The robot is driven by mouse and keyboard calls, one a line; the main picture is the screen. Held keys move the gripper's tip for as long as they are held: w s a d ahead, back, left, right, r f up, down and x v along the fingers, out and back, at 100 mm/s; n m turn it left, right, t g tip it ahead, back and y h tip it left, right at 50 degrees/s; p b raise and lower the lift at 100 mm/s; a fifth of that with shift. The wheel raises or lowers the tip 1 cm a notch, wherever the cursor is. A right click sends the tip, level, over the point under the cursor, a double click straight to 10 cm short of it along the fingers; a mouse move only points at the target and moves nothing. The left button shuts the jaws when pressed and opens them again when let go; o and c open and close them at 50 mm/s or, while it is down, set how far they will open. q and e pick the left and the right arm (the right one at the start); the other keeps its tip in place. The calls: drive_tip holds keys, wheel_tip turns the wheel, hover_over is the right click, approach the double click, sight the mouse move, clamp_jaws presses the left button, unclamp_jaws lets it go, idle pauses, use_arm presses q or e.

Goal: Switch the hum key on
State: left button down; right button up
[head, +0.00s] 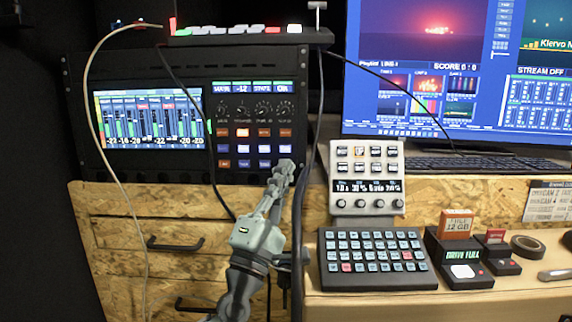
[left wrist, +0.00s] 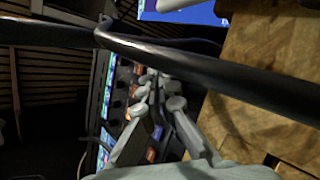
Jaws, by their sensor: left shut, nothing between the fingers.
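The rack audio panel (head: 215,88) stands at the left, with knobs and a block of small orange and blue keys (head: 264,148) below its small display. One orange key (head: 242,132) in the top row looks brighter than the others. The key labels are too small to read, so I cannot tell which is the hum key. My left gripper (head: 286,166) is shut and empty, its tips at the lower right of the key block, hiding part of it. In the left wrist view the fingertips (left wrist: 160,85) are close to the keys; contact cannot be told. My right gripper is not in view.
A black cable (head: 316,130) hangs beside my left gripper and crosses the left wrist view (left wrist: 190,65). A pale cable (head: 88,100) runs down the rack's left. A white control unit (head: 367,170) and a button pad (head: 375,282) stand on the wooden desk at right.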

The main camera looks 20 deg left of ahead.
use_arm(q)
drive_tip(key=shift+s+d, duration=0.1)
drive_tip(key=shift+s, duration=0.25)
drive_tip(key=s+d+p, duration=0.1)
drive_tip(key=s, duration=0.4)
drive_tip(key=shift+s+d, duration=0.35)
drive_tip(key=shift+s, duration=0.05)
